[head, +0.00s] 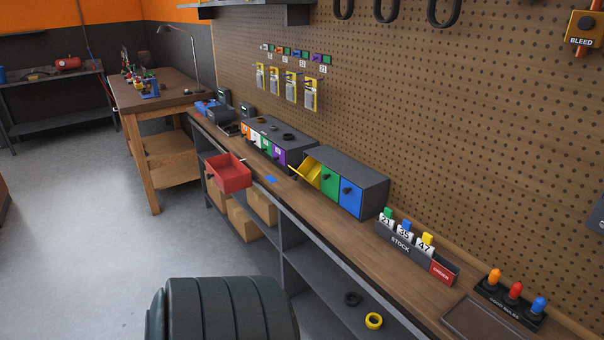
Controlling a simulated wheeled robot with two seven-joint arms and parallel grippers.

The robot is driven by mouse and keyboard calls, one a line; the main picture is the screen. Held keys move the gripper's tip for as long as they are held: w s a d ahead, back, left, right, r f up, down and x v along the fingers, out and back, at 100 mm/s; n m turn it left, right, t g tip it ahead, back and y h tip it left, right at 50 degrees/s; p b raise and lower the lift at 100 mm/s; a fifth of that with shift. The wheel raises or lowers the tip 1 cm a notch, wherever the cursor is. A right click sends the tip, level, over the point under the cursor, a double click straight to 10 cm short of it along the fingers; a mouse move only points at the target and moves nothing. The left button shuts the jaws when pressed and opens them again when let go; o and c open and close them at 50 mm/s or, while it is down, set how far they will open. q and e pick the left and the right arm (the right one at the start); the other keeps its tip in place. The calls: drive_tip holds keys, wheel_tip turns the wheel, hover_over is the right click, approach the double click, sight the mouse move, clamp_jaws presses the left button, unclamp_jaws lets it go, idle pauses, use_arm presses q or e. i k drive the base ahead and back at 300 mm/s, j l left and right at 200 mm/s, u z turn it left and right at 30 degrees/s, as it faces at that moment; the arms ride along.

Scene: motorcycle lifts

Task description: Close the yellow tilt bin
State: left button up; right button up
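The yellow tilt bin (307,172) is the left one of three in a dark grey cabinet (347,166) on the long workbench. It is tipped open, its front leaning out toward the bench's front edge. The green bin (329,184) and the blue bin (350,196) beside it are shut and flush with the cabinet. The yellow bin's inside is only partly visible. Neither of my grippers is in view.
A red drawer (228,175) sticks out left of the cabinet. A STOCK card holder (400,243) stands to its right. Behind is a pegboard wall (470,130). A dark ribbed rounded shape (222,310), unidentified, fills the bottom foreground. Floor at left is clear.

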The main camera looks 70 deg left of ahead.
sight(310, 170)
drive_tip(key=k+l, duration=0.15)
drive_tip(key=k, duration=0.2)
drive_tip(key=k+l, duration=0.2)
drive_tip(key=k, duration=0.2)
drive_tip(key=u, duration=1.95)
drive_tip(key=i+j+z, duration=0.1)
drive_tip(key=i+z, duration=0.15)
drive_tip(key=i, duration=1.65)
